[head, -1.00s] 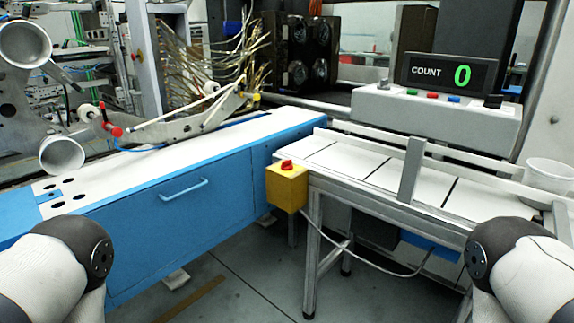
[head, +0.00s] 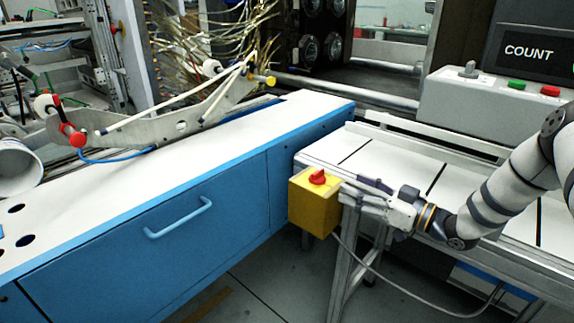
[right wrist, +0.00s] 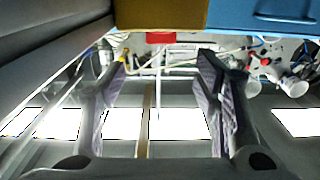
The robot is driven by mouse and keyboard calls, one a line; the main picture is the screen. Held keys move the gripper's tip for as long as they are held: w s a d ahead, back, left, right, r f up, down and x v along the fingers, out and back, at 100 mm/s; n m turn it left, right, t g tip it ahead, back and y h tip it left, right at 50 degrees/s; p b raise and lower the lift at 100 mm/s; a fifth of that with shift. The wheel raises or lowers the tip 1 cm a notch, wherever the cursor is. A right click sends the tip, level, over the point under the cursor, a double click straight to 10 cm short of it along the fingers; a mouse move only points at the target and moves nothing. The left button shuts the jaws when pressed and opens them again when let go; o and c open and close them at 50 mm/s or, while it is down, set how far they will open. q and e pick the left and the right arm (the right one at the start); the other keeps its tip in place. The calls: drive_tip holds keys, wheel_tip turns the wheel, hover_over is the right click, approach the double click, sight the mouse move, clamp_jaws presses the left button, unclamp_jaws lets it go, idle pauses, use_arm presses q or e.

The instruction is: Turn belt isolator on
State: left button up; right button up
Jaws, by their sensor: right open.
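The belt isolator is a yellow box (head: 315,204) with a red rotary knob (head: 318,177) on top, at the near corner of the conveyor. My right gripper (head: 352,188) reaches in from the right, just beside the box, with its fingers pointing at it. It is open and empty. In the right wrist view the yellow box (right wrist: 160,14) is at the top edge, with the red knob (right wrist: 160,37) just below it, between and beyond the open fingertips (right wrist: 162,65). Whether a finger touches the box cannot be told. My left gripper is out of view.
The white conveyor (head: 400,165) lies under and behind my right arm. A blue cabinet (head: 150,240) with a white top stands left of the box. A grey console (head: 470,103) with buttons and a COUNT display (head: 527,52) stands at the back right. A cable hangs below the box.

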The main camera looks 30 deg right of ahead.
sight(320, 172)
drive_tip(key=b+x, duration=0.1)
drive_tip(key=x, duration=0.4)
drive_tip(key=b+x, duration=0.1)
drive_tip(key=x, duration=0.4)
drive_tip(key=shift+w+a+f, duration=0.1)
drive_tip(key=shift+a+f, duration=0.05)
drive_tip(key=shift+f, duration=0.05)
drive_tip(key=shift+w+a+r, duration=0.1)
drive_tip(key=shift+w+a, duration=0.05)
drive_tip(key=shift+w, duration=0.25)
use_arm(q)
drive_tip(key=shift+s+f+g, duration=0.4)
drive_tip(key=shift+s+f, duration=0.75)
use_arm(e)
drive_tip(key=c, duration=1.2)
